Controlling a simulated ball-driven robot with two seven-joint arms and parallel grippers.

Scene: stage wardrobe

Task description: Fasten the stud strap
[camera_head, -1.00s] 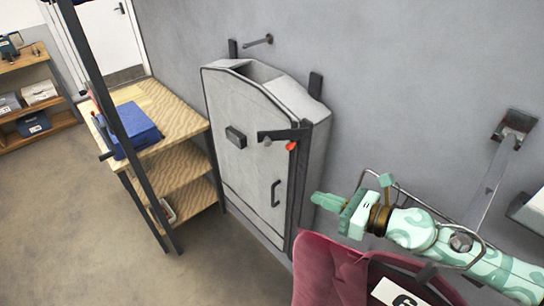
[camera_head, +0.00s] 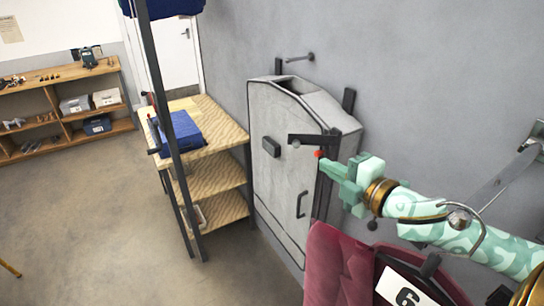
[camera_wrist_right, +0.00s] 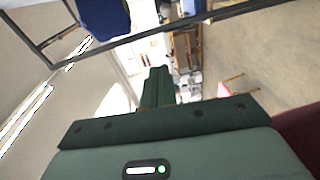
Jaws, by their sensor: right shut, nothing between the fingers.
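A pale grey case (camera_head: 278,180) with an angled top hangs on the wall in the head view. A dark strap (camera_head: 308,140) reaches across its upper right edge. The strap's left end is apart from a dark block (camera_head: 271,147), which may be the stud part. A small red piece (camera_head: 319,154) sits just under the strap. My green right gripper (camera_head: 328,168) is shut and empty, with its tip close to the red piece; I cannot tell if they touch. In the right wrist view its dark green fingers (camera_wrist_right: 158,85) are together. My left gripper is out of view.
A maroon seat (camera_head: 335,265) with a number card is below my right arm. A wooden shelf unit (camera_head: 215,175) carrying a blue box (camera_head: 180,134) stands left of the case. A dark handle (camera_head: 301,204) projects from the case front.

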